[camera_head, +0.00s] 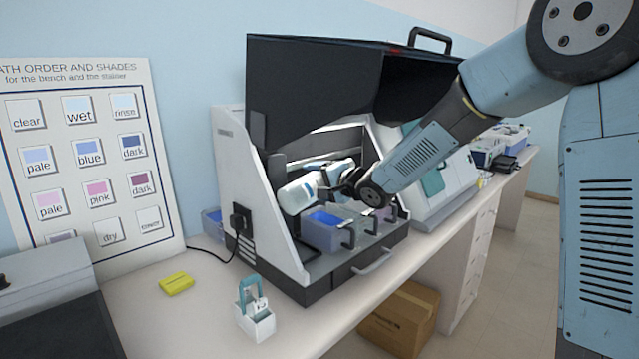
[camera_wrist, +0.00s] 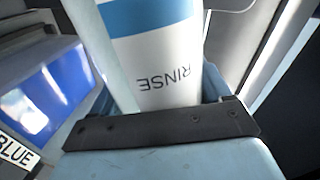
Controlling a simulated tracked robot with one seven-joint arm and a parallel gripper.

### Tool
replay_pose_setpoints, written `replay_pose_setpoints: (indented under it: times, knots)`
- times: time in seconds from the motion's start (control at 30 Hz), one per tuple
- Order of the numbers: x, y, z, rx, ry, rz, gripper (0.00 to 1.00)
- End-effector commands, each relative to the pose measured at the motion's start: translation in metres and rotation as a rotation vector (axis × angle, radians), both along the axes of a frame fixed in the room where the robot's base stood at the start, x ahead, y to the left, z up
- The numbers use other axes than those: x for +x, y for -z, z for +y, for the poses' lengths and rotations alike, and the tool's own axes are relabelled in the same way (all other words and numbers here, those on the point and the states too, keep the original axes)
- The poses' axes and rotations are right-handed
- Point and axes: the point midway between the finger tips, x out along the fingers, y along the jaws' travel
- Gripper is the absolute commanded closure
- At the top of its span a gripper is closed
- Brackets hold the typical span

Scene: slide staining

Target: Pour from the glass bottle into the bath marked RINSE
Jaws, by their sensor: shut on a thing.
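The bottle (camera_head: 298,194) is white with a blue band and is tilted well over, close to lying flat, inside the open stainer. In the wrist view the bottle (camera_wrist: 160,55) fills the middle and its label reads RINSE. My gripper (camera_head: 338,180) is shut on it; in the wrist view my gripper (camera_wrist: 155,95) has a finger on each side of it. The bottle's mouth cannot be made out, and no pouring stream shows. A bath with blue liquid (camera_head: 321,236) stands below the bottle. A tag in the wrist view (camera_wrist: 17,152) reads BLUE. No bath tag reading RINSE is visible.
The stainer's dark hood (camera_head: 315,85) is raised above my arm, and its white side wall (camera_head: 262,190) stands left of the baths. A slide holder (camera_head: 255,317) and a yellow block (camera_head: 176,284) sit on the bench in front. A chart (camera_head: 90,150) leans at the left.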

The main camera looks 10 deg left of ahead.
Motion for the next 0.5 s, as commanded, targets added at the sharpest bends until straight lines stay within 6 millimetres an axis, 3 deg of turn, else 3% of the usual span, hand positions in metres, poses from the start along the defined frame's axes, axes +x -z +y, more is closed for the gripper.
replay_pose_setpoints:
  times: [0.5]
  knots:
    - [0.0,0.01,0.0,0.057,0.001,0.071,0.84]
